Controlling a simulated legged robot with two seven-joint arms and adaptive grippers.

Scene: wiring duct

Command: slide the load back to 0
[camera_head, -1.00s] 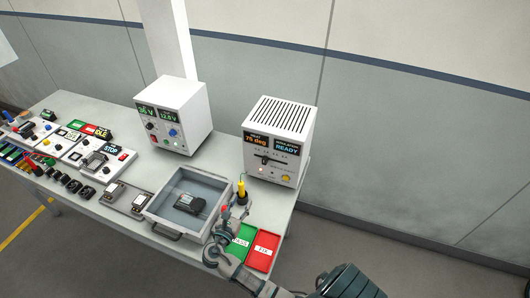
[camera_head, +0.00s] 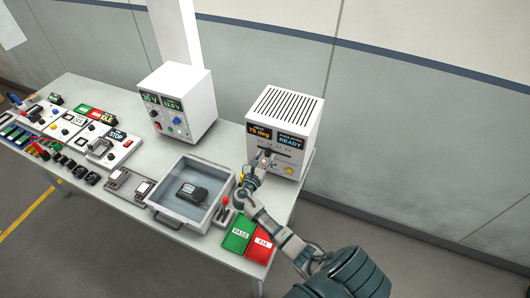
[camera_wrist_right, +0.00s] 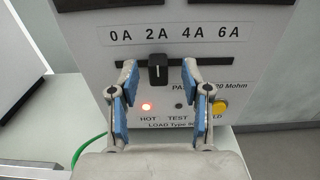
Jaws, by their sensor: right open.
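The load slider is a black knob (camera_wrist_right: 158,70) on a horizontal slot in the front of a white tester box (camera_head: 284,118). In the right wrist view the knob stands just right of the 2A mark, on a scale (camera_wrist_right: 175,33) reading 0A, 2A, 4A, 6A from left to right. My right gripper (camera_wrist_right: 158,82) is open, with one blue-padded finger on each side of the knob and a gap to both. In the head view the right gripper (camera_head: 262,160) is at the front of the box and hides the knob. My left gripper is not in view.
A red HOT lamp (camera_wrist_right: 148,107) glows below the slot, and a yellow button (camera_wrist_right: 220,107) is at the right. A grey tray (camera_head: 166,212) with a black device, and green PASS (camera_head: 238,236) and red (camera_head: 260,247) pads lie in front. A white power supply (camera_head: 182,100) stands left.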

